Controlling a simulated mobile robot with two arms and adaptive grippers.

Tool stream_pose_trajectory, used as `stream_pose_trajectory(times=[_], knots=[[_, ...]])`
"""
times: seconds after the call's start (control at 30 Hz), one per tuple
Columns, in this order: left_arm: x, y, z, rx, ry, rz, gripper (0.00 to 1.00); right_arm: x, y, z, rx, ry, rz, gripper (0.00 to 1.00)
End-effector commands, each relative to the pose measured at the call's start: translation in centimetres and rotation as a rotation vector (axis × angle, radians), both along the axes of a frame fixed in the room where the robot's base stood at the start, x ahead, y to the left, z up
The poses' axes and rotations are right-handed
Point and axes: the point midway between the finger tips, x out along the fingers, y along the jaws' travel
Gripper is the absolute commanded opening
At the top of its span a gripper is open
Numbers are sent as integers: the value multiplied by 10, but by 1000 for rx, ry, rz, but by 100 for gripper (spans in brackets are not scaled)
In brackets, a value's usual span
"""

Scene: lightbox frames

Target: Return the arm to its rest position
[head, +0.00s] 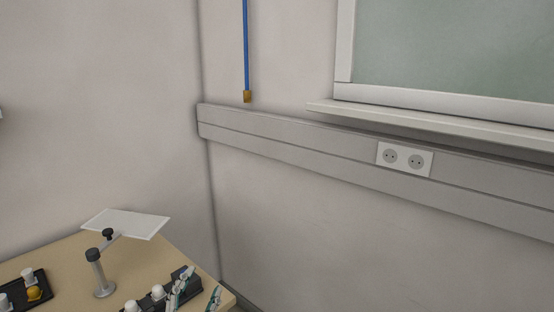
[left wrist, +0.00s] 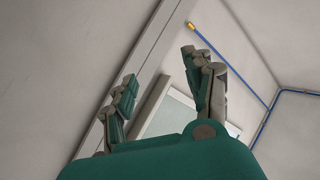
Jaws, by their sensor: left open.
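My left gripper (head: 201,282) shows at the bottom edge of the head view, in front of the table's right corner. Its two green and grey fingers are apart, and I see nothing held between them. In the left wrist view the open fingers (left wrist: 160,67) point up towards the wall, the rail and the window. Most of the left arm is outside the head view. My right gripper is in neither view.
The wooden table (head: 66,262) carries a post with a white panel (head: 126,223), a black tray (head: 40,282) with white and yellow pieces, and a dark holder with white-topped items. Behind are a wall rail (head: 300,143), sockets (head: 404,159) and a window sill (head: 440,128).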

Motion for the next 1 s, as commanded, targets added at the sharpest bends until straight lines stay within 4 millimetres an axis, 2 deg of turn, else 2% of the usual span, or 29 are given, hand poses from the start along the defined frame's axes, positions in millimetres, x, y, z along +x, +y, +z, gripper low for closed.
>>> stream_pose_trajectory(times=[0.03,0.1,0.2,0.3,0.4,0.5,0.77,1.0], knots=[[-13,18,-35,-65,151,80,53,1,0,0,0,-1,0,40],[-34,38,-80,-129,351,173,53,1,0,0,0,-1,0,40],[-76,55,-137,-193,615,267,53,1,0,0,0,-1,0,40],[-117,61,-174,-229,819,321,53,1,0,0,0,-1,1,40],[-154,63,-200,-253,983,351,53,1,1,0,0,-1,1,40],[-187,62,-218,-269,1118,370,53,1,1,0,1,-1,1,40],[-268,55,-243,-293,1421,384,53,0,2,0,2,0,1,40],[-253,52,-309,-282,1446,388,53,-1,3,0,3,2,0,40]])
